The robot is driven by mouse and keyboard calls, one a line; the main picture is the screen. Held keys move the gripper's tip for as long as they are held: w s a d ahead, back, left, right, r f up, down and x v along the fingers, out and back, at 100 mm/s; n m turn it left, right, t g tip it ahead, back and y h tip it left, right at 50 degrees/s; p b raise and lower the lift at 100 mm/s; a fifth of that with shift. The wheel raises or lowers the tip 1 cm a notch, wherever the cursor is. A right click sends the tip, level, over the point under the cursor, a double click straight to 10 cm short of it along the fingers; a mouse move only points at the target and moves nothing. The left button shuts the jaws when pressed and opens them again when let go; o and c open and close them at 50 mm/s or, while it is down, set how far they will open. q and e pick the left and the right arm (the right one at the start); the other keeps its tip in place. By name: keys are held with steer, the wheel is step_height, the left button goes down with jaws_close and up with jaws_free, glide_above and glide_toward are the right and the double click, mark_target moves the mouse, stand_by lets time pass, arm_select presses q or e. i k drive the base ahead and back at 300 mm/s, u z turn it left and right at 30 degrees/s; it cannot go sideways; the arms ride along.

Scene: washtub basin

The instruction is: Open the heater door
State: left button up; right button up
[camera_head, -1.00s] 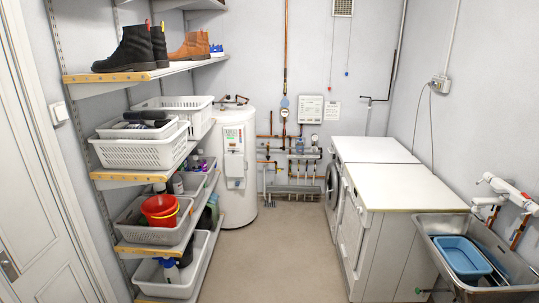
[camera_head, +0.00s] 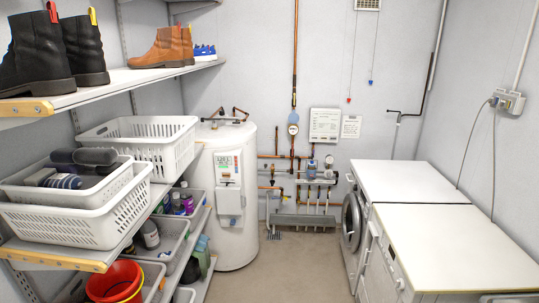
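The heater (camera_head: 229,200) is a white upright cylinder standing on the floor against the back wall, left of the middle. On its front is a panel or door (camera_head: 229,170) with a small display and labels, and it looks closed. A lower cover piece (camera_head: 229,203) sits just below it. Pipes come out of the heater's top. Neither of my grippers shows in the head view. The heater's left side is partly hidden by the shelves.
Shelves (camera_head: 60,258) with white baskets (camera_head: 150,140), boots (camera_head: 40,50) and a red bucket (camera_head: 115,281) line the left. White-topped machines (camera_head: 400,180) stand along the right. Pipework (camera_head: 310,175) covers the back wall. The floor (camera_head: 300,260) between is clear.

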mark_target(228, 198)
steer(key=i, duration=2.8)
steer(key=u, duration=1.6)
